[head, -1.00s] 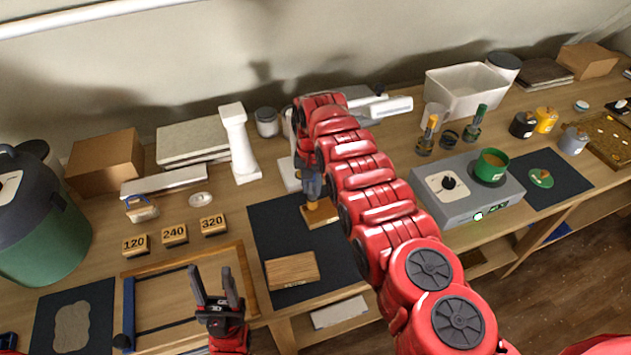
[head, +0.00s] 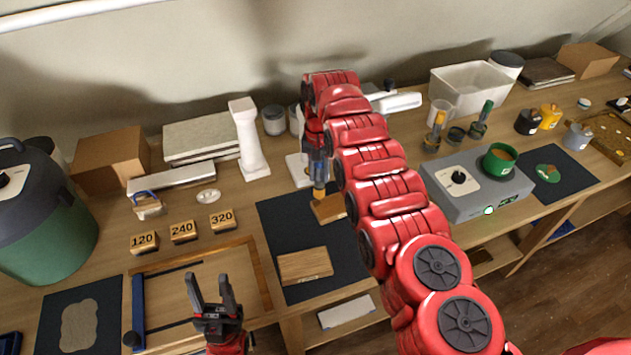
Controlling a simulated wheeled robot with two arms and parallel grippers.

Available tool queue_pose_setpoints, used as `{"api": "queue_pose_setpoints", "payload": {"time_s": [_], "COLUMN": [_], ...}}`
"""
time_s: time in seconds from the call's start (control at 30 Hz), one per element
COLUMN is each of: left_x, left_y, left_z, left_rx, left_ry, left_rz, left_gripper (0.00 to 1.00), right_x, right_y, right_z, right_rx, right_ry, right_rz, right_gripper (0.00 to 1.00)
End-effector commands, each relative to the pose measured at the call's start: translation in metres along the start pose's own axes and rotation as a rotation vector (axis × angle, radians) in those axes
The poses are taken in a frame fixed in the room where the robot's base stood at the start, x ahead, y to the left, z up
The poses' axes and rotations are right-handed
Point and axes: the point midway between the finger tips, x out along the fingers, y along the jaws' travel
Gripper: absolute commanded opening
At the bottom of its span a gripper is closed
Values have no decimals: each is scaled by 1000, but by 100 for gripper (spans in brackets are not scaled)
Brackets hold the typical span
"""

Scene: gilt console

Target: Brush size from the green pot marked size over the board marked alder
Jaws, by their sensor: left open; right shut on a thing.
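My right gripper (head: 318,172) reaches down over the dark mat (head: 280,225). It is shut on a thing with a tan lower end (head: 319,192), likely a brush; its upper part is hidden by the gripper. That end is at or just above the rear wooden board (head: 330,209), and I cannot tell whether it touches. A second wooden board (head: 305,265) lies nearer on the same mat. I cannot read either board's marking. The green pot (head: 499,161) of brownish contents stands on a grey heater (head: 480,195). My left gripper (head: 211,287) is open and empty at the front.
Blocks marked 120 (head: 143,242), 240 (head: 183,231) and 320 (head: 222,219) stand left of the mat. A wooden frame (head: 264,275) lies in front of them. A white column (head: 247,140) rises behind. Yellow-handled (head: 437,128) and green-handled (head: 483,117) tools stand behind the heater.

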Motion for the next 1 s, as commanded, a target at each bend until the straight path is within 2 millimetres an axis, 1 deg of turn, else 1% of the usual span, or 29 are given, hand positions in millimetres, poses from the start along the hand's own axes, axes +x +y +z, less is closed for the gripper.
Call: {"api": "queue_pose_setpoints", "payload": {"time_s": [0.2,0.43,0.57,1.0], "left_x": [-2,-3,-3,-3], "left_y": [0,0,0,0], "left_z": [0,0,0,0], "left_rx": [0,0,0,0], "left_ry": [0,0,0,0], "left_rz": [0,0,0,0], "left_gripper": [50,50,50,50], "right_x": [-20,-38,-41,-40], "right_y": [4,9,10,10], "right_z": [-3,-3,-3,-3], "right_rx": [0,1,0,0], "right_ry": [4,0,-1,0], "right_rz": [-2,0,0,0], "right_gripper": [0,0,0,0]}}
